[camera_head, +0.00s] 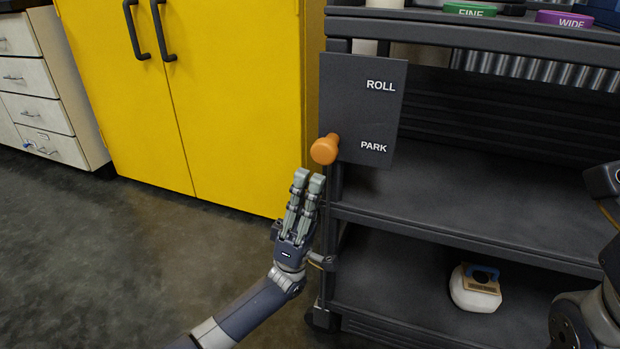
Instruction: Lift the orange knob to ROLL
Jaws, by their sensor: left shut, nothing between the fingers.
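The orange knob (324,149) sticks out from the left side of a dark panel (362,110) on the cart. It sits at the height of the PARK label (373,147), near the panel's lower edge. The ROLL label (381,86) is higher on the same panel. My left gripper (309,178) is just below the knob, pointing up at it. Its two fingers are together with nothing between them. A small gap seems to show between fingertips and knob; contact is hard to judge. My right gripper is not clearly visible; only dark arm parts show at the right edge.
The black shelf cart (470,200) fills the right side. A white object with a blue handle (475,290) sits on its bottom shelf. Green (470,9) and purple (564,19) labelled lids are on top. A yellow cabinet (200,90) stands behind. The floor at left is clear.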

